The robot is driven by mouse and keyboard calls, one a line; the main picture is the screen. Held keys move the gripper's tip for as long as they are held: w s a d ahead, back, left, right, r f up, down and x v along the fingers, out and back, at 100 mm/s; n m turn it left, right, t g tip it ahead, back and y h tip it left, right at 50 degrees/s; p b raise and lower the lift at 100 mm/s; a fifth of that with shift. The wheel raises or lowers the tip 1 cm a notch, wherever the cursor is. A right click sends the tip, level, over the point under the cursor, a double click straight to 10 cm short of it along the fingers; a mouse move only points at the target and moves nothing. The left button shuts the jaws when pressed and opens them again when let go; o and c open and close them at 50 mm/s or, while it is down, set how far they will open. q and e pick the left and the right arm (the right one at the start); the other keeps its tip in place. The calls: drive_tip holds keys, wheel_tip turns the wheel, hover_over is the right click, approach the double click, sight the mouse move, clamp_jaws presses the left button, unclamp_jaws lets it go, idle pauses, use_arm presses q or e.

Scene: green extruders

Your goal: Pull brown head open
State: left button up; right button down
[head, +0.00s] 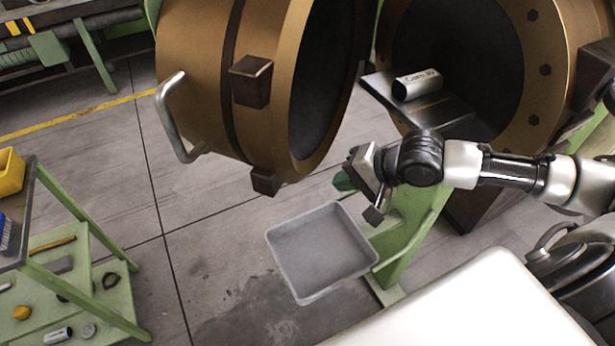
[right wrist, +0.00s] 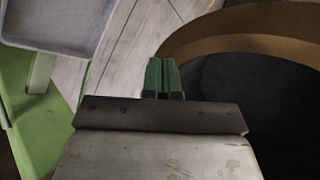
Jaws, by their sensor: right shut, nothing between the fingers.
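The brown head (head: 205,75) is a large hollow brown cylinder at the upper left of the head view, with a bent grey handle (head: 168,118) on its left side. It stands swung apart from the brown-rimmed extruder body (head: 540,60), with a gap between them. Its open dark mouth faces right. My right gripper (head: 343,181) is just below and right of the head's lower rim, its green fingers shut and empty, pointing left. The fingers show together in the right wrist view (right wrist: 162,75), beside a brown rim (right wrist: 235,45) with a dark hollow. My left gripper is not in view.
A grey tray (head: 322,287) sits below my right gripper. A white labelled can (head: 417,84) lies on a dark plate (head: 440,112) at the extruder's mouth. A green cart (head: 85,275) with small items stands at left. Floor between cart and tray is clear.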

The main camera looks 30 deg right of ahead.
drive_tip(key=w+a+f+p, duration=0.1)
drive_tip(key=w+a+f, duration=0.2)
drive_tip(key=w+a, duration=0.2)
drive_tip(key=shift+w+f+p, duration=0.25)
drive_tip(key=shift+w+p, duration=0.15)
drive_tip(key=shift+w, duration=0.05)
drive_tip(key=shift+a, duration=0.15)
